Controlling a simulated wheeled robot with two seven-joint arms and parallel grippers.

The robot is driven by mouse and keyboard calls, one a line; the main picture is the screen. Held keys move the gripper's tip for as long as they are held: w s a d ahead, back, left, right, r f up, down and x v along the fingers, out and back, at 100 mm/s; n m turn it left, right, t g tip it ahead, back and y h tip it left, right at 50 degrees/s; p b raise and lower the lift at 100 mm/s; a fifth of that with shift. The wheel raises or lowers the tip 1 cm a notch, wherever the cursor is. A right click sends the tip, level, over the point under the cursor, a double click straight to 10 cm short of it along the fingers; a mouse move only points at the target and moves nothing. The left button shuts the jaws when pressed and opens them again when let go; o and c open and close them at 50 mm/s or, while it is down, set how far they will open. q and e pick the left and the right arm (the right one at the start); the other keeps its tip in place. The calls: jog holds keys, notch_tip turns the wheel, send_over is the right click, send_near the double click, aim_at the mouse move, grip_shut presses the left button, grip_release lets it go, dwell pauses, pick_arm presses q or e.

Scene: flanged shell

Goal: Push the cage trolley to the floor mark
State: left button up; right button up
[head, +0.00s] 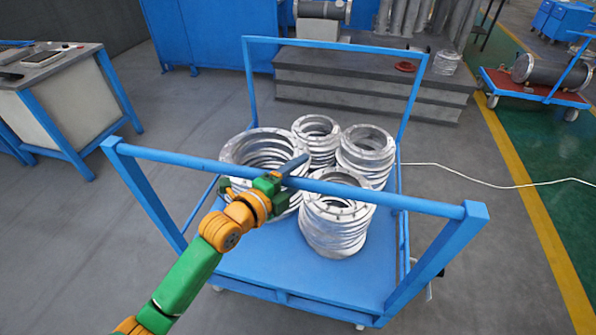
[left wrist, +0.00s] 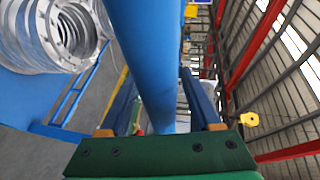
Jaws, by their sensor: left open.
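The cage trolley (head: 310,263) is a blue flat cart with a tall blue frame at each end. It carries several stacks of silvery flanged rings (head: 340,222). My left gripper (head: 288,170) is at the near push bar (head: 400,197), left of the bar's middle. In the left wrist view the blue bar (left wrist: 147,60) passes between the two fingers (left wrist: 162,103), which stand apart on either side of it. I cannot tell whether they touch it. My right gripper is not in view. I cannot pick out a distinct floor mark.
A workbench (head: 65,95) stands at the left. Blue cabinets and a grey step (head: 370,80) are behind the trolley. A yellow line (head: 550,240) edges green floor at the right, where another cart (head: 535,95) stands. A white cable (head: 480,178) crosses the floor.

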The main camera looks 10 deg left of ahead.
pick_arm(q)
jog(key=shift+s+a, duration=0.1)
grip_shut()
dwell(1.2)
